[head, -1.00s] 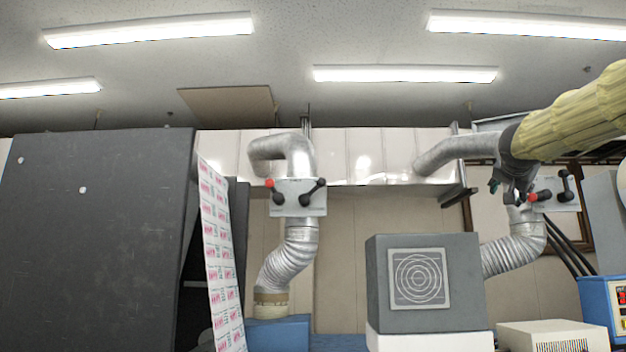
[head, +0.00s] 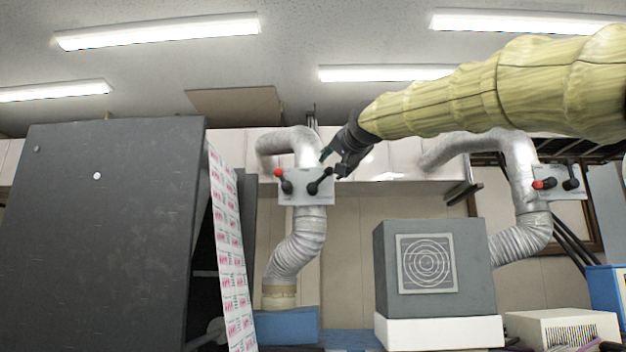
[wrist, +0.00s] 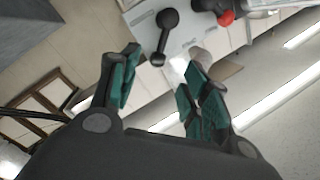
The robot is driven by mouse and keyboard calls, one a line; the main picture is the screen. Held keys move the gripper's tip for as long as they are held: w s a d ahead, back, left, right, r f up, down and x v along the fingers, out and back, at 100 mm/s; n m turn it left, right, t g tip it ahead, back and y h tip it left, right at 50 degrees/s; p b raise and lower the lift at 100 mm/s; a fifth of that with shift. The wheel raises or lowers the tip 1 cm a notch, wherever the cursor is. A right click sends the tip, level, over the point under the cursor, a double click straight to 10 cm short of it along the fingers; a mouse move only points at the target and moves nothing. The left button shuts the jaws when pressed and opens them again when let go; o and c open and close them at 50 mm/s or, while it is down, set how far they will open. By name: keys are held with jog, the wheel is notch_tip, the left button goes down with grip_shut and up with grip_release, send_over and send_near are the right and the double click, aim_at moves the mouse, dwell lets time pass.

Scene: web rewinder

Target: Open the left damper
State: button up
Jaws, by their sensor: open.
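The left damper is a light grey plate (head: 306,198) on a silver duct in the head view. It has a red-knobbed lever (head: 284,182) on its left and an all-black lever (head: 318,184) on its right. My gripper (head: 333,163) is open at the plate's upper right, close to the black lever's knob. In the wrist view, the open teal fingers (wrist: 165,52) point toward the plate (wrist: 190,30). The black lever (wrist: 164,35) appears in front of the gap between the fingers, and the red knob (wrist: 227,18) lies to the right. I cannot tell whether the fingers touch the lever.
A second damper (head: 560,182) with similar levers is on the right duct. A dark panel (head: 110,240) with a printed web (head: 230,250) stands at the left. A grey box (head: 430,265) with a round grille stands below my arm, right of the left duct.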

aim_at(325, 175)
jog(key=p+x, duration=0.5)
jog(key=x, duration=0.4)
jog(key=shift+r, duration=0.1)
jog(key=shift+p+x, duration=0.5)
jog(key=shift+x, duration=0.4)
grip_shut()
